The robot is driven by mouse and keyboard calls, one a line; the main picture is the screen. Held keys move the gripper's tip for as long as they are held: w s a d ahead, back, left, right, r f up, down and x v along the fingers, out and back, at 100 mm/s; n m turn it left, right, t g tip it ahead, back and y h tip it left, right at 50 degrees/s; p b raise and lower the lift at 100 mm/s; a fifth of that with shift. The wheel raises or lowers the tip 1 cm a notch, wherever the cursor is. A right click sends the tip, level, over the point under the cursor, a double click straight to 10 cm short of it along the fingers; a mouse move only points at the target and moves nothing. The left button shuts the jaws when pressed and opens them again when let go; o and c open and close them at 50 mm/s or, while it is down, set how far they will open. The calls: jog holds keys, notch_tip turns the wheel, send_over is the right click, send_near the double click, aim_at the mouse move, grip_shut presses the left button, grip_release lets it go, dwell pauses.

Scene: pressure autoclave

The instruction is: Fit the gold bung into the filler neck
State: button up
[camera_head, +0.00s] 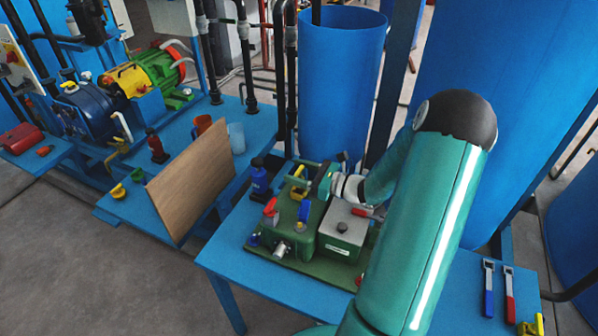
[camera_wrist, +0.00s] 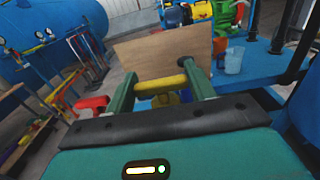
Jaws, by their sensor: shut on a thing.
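My gripper (camera_head: 299,172) is above the green pump unit (camera_head: 325,247), its fingers pointing left. In the wrist view, my gripper (camera_wrist: 162,88) is shut on the gold bung (camera_wrist: 170,85), a yellow cylinder lying crosswise between the two green fingers. The gold bung also shows as a small yellow piece between the fingers in the head view (camera_head: 298,170). It is held clear above the unit. A small round fitting (camera_head: 300,228) is on the unit's green top, below the gripper; I cannot tell for sure whether it is the filler neck.
Red (camera_head: 270,207), blue (camera_head: 304,211) and yellow handles stand up from the unit near the gripper. A grey box (camera_head: 342,226) is on its right side.

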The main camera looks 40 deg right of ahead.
jog(key=shift+f, duration=1.95)
dwell(0.3)
jog(key=o, duration=1.1)
jog(key=shift+s, duration=0.1)
jog(key=v, duration=1.3)
jog(key=shift+s+d, duration=0.25)
